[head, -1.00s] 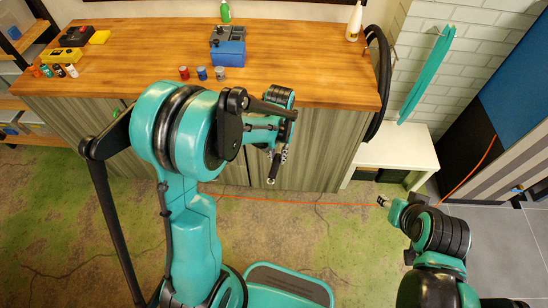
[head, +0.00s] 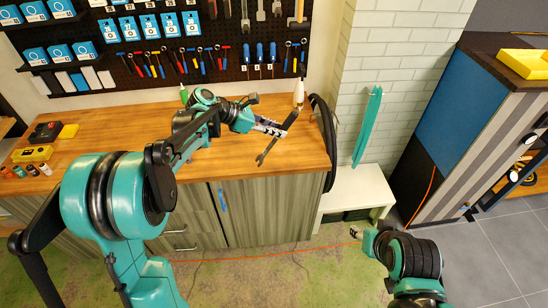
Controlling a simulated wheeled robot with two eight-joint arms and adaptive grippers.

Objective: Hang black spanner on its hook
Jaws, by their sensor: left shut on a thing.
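My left gripper (head: 277,129) is over the right part of the wooden bench. It is shut on the black spanner (head: 267,149), which hangs tilted, its open end pointing down to the left. The spanner's upper end shows beside a white bottle. The black pegboard (head: 190,52) is behind the bench, with grey spanners (head: 245,17) and a hammer (head: 297,14) hanging along its top right. I cannot tell which hook belongs to the black spanner. My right gripper (head: 358,233) is low at the right, away from the bench; its jaws are too small to read.
The wooden bench top (head: 110,122) is mostly clear, with small bottles and boxes at left. The white bottle (head: 298,93) stands near the held spanner. Pliers and screwdrivers (head: 259,53) hang low on the pegboard. A black tyre (head: 326,140) hangs at the bench's right end.

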